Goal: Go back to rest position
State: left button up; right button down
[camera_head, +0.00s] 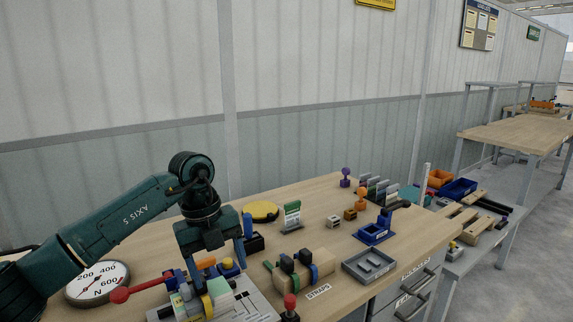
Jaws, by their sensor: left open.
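My left arm comes in from the left, and its gripper (216,262) points down over the wooden workbench (330,197). The gripper is open, with its fingers apart. Just below and around the fingertips is a grey fixture plate (252,303) with several coloured parts, among them a yellow piece and a green piece. I cannot tell whether the fingers touch any of them. A lever with a red knob (120,295) reaches left from this fixture. The gripper partly hides the fixture. My right gripper is not in view.
A round dial gauge (97,283) lies left, under my arm. A strap block (308,266), a grey tray (369,266), a blue clamp (373,233) and a yellow disc (262,211) stand on the bench. The wall (300,60) is behind. Space above the bench is open.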

pick_arm(q)
jog(key=s+d+f+m+g+h, duration=0.25)
jog(key=d+f+h, duration=0.2)
jog(key=d, duration=0.25)
jog(key=s+d+r+n+t+h+p, duration=0.2)
jog(key=s+d+r+n+t+h, duration=0.15)
jog(key=s+d+h, duration=0.7)
jog(key=w+a+f+n+t+y, duration=0.25)
jog(key=a+f+n+t, duration=0.2)
jog(key=n+t, duration=0.45)
jog(key=w+a+f+n+t+y, duration=0.1)
jog(key=a+f+n+t+y, duration=0.2)
jog(key=a+n+t, duration=0.5)
jog(key=s+a+f+n+g+y, duration=0.3)
jog(key=s+f, duration=0.3)
jog(key=f, duration=0.2)
jog(key=s+a+f+n+g+y+p, duration=0.1)
jog(key=s+a+f+n+g+y, duration=0.3)
jog(key=s+f+n+y, duration=0.1)
notch_tip(320, 180, down, 3)
jog(key=s+n, duration=0.1)
jog(key=s, duration=0.1)
jog(key=shift+s, duration=0.3)
jog(key=shift+d+f, duration=0.1)
jog(key=shift+c, duration=0.3)
